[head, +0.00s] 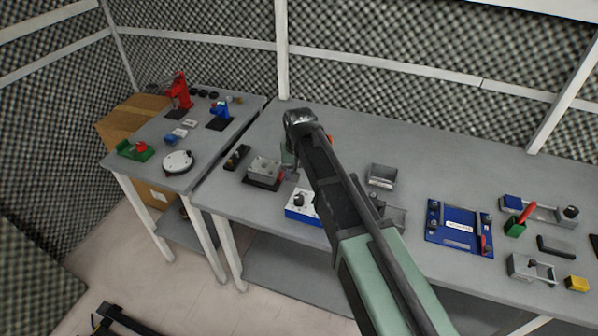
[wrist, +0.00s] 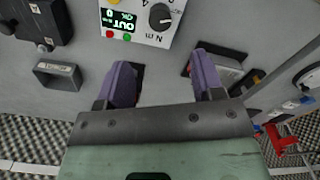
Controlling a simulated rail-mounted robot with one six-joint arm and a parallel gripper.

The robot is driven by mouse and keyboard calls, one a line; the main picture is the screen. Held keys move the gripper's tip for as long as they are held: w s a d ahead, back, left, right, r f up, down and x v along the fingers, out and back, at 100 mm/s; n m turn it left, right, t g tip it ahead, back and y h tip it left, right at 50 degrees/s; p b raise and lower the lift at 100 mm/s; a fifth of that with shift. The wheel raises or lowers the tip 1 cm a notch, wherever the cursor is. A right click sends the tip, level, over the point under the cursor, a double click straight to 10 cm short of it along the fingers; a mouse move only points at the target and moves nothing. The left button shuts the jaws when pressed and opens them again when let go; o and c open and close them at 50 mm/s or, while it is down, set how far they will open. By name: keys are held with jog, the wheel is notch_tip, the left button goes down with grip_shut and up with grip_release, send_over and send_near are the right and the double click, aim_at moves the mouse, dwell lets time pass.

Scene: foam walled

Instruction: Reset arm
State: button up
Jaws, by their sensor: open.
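My gripper (wrist: 166,82) shows in the wrist view with its two purple fingers spread apart and nothing between them. In the head view my arm reaches from the lower right over the long grey bench, its wrist bent down above the bench. The fingers are mostly hidden there behind the arm. A blue and white box with a dial (head: 301,205) stands on the bench beside and partly behind the arm. In the wrist view this box (wrist: 146,18) shows its green-lit display and dial just beyond the fingertips, apart from them.
A grey block fixture (head: 264,170) sits left of the arm. Small metal bins (head: 381,175) and a blue fixture plate (head: 459,228) lie to its right. A second bench at left carries a red press (head: 178,92) and a round white disc (head: 178,161). The bench's back strip is clear.

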jog(key=shift+f, duration=0.1)
jog(key=s+d+m, duration=0.1)
jog(key=s+d, duration=1.6)
jog(key=d, duration=0.1)
jog(key=shift+s, duration=0.15)
